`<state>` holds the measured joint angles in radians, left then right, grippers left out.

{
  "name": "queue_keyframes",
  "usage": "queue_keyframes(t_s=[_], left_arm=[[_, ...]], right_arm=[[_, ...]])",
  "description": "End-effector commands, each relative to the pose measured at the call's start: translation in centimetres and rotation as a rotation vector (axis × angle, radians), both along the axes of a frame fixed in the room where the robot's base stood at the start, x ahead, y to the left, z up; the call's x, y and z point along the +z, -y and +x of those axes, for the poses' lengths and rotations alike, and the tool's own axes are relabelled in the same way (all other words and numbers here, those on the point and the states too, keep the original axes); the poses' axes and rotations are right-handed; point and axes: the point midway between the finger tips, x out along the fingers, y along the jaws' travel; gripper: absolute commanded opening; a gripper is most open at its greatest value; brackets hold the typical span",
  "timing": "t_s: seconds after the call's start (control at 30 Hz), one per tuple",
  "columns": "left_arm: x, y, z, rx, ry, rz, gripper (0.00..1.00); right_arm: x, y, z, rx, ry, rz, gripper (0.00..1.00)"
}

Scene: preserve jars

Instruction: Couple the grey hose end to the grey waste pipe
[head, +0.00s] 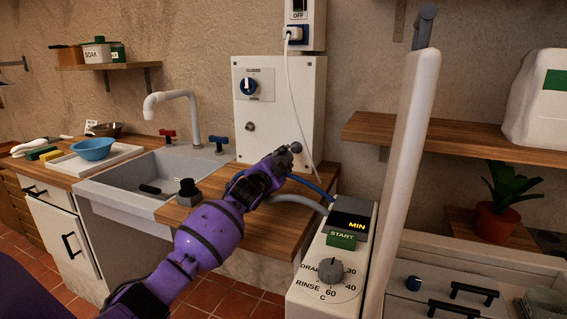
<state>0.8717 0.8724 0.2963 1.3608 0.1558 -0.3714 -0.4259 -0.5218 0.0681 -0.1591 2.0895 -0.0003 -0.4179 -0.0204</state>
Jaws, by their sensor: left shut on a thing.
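My left gripper (281,160) is at the end of the purple arm, over the right part of the wooden counter. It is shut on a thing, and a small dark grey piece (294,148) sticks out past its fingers. This looks like the grey hose end, but the fingers hide most of it. A grey hose (307,201) runs from the white washing machine (328,262) to behind the gripper. I cannot tell for sure which part is the grey waste pipe. A short dark upright fitting (188,188) stands on the counter left of the arm. My right gripper is not in view.
A thin blue hose (310,185) runs beside the grey one. Behind the gripper is a white wall panel (279,110) with a dial, and a white cord hangs there. The sink (150,178) is left. A tall white upright slab (410,150) rises at the right.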

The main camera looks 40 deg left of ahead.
Motion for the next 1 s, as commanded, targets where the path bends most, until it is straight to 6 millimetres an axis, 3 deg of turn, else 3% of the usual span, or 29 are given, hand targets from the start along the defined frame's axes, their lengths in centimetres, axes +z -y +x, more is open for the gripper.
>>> queue_keyframes(t_s=[0.23,0.7,1.0], left_arm=[[0.1,-0.1,0.6,-0.001,0.002,0.002,0.17],[-0.1,-1.4,4.5,-0.002,-0.002,0.003,0.17],[0.0,-1.8,5.4,-0.001,-0.001,0.003,0.17]], right_arm=[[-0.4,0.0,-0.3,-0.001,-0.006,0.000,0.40],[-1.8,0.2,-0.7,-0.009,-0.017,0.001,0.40],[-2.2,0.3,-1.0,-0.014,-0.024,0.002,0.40]])
